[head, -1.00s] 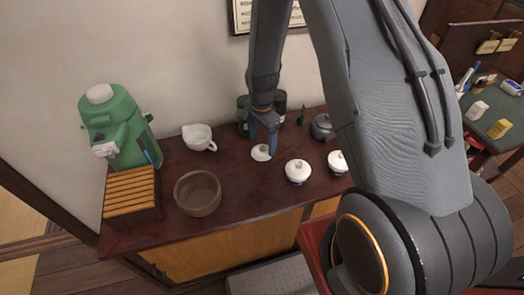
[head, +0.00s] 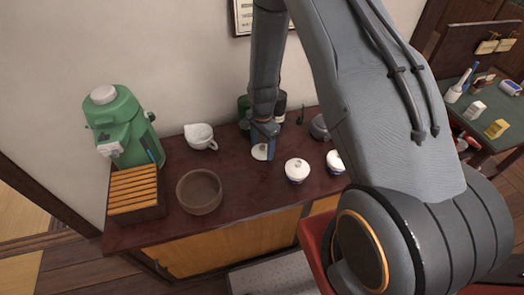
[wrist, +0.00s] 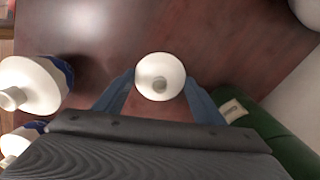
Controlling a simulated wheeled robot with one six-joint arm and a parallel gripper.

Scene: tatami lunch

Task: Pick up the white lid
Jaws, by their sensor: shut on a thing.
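The white lid (wrist: 160,66) is round with a small knob on top. In the wrist view it sits between the two fingers of my gripper (wrist: 160,88), which touch it on both sides. In the head view the lid (head: 261,152) is at the dark wooden counter top, partly hidden behind my gripper (head: 266,142). My gripper is shut on the lid. I cannot tell whether the lid is clear of the counter.
Two lidded white cups (head: 297,170) (head: 336,161) stand right of the lid. A brown bowl (head: 199,192), a white spouted cup (head: 200,137) and a green dispenser (head: 122,125) are to the left. Dark green canisters (head: 244,114) stand behind. The counter's front middle (head: 250,195) is clear.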

